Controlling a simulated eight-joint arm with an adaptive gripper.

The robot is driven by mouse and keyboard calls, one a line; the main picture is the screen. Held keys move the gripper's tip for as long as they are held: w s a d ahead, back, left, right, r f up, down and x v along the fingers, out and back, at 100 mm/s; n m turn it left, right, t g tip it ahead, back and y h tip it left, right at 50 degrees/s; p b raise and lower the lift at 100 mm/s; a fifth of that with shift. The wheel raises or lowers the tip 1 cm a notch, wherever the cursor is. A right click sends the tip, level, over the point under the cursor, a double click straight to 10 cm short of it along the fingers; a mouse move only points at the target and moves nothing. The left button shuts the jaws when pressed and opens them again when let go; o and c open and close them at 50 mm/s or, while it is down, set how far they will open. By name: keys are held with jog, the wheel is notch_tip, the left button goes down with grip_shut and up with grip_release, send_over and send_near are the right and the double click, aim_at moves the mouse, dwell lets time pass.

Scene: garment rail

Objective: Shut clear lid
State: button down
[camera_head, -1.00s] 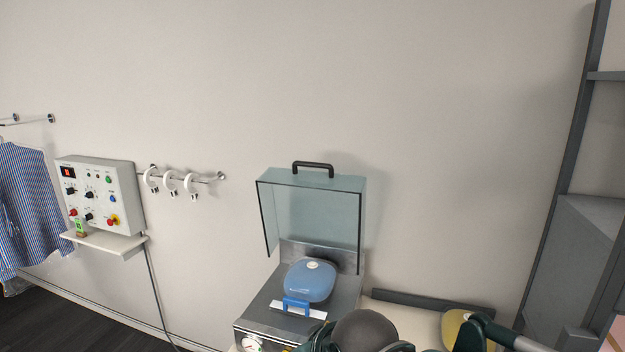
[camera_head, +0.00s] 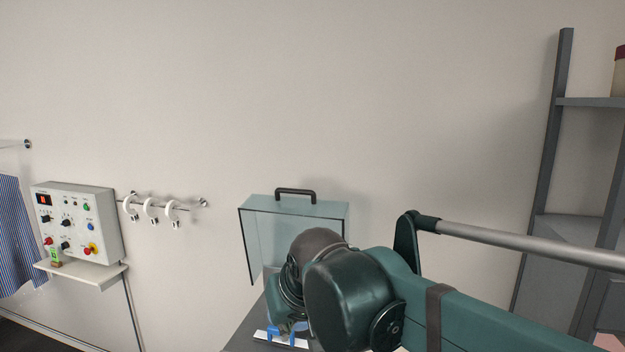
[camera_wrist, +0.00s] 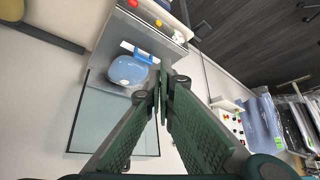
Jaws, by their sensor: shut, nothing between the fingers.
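The clear lid (camera_head: 268,222) stands raised at the back of a grey metal machine, with a black handle (camera_head: 295,191) on its top edge. In the wrist view the lid (camera_wrist: 92,115) shows as a bluish clear box beside my gripper. A blue rounded object (camera_wrist: 128,70) with a blue handle sits on the machine's top (camera_wrist: 108,43). My gripper (camera_wrist: 161,84) is shut and empty, its fingertips appearing over the edge of the blue object in the wrist view. In the head view my arm hides the gripper and much of the machine; I cannot tell whether the gripper touches the lid.
A control box (camera_head: 77,222) with buttons hangs on the wall at left, above a small shelf (camera_head: 88,274). A short rail with white rings (camera_head: 151,208) is beside it. Grey shelving (camera_head: 545,180) stands at right. The wall above the lid is clear.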

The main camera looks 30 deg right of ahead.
jog(key=w+d+r+m+h+p, duration=0.15)
jog(key=w+d+r, duration=0.45)
jog(key=w+r, duration=0.7)
jog(key=w+d+r+m+g+p, duration=0.1)
jog(key=w+d+r+m, duration=0.1)
jog(key=w+d+r, duration=0.3)
jog(key=w+d+r+m+h+p, duration=0.1)
jog(key=w+d+r+m, duration=0.1)
jog(key=w+d+r, duration=0.4)
jog(key=w+d+r+m+g+h+p, duration=0.1)
jog(key=w+d+r, duration=0.4)
jog(key=w+d, duration=0.7)
jog(key=w+m, duration=0.1)
jog(key=w, duration=0.3)
jog(key=shift+w+d+r+g, duration=0.25)
jog(key=shift+w+g, duration=0.05)
jog(key=shift+w, duration=0.05)
jog(key=shift+f+p, duration=0.15)
jog(key=shift+p, duration=0.15)
